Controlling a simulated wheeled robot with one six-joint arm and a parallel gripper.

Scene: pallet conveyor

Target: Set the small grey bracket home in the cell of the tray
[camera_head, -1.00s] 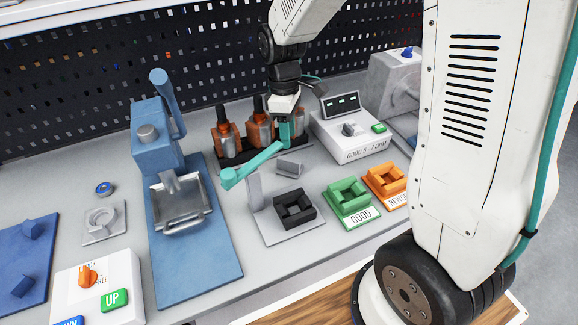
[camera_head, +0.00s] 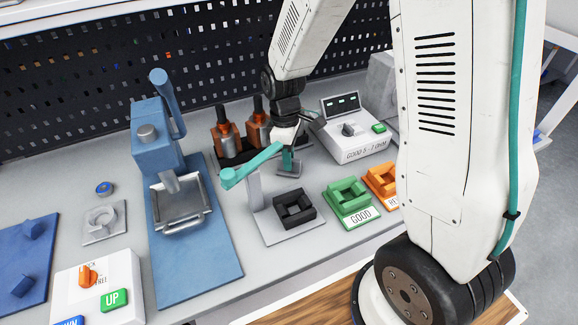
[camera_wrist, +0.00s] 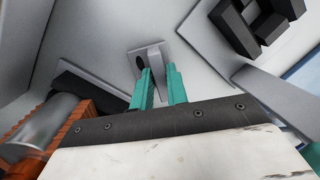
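The small grey bracket (camera_head: 292,171) lies on the grey bench behind the black nest. The wrist view shows its flat plate with a dark hole and an upright wall (camera_wrist: 152,57). My gripper (camera_head: 287,158) points down at the bracket. In the wrist view its two teal fingers (camera_wrist: 160,72) are apart, with the bracket's wall at the gap between their tips; contact is not clear. Square open-centred holders stand in front: black (camera_head: 294,207) on a grey plate, green (camera_head: 347,202) marked GOOD, and orange (camera_head: 381,182). Which is the tray is not clear.
A teal lever (camera_head: 250,166) and grey upright (camera_head: 254,191) stand close left of my gripper. A blue press (camera_head: 158,140) stands further left. My own arm covers the right.

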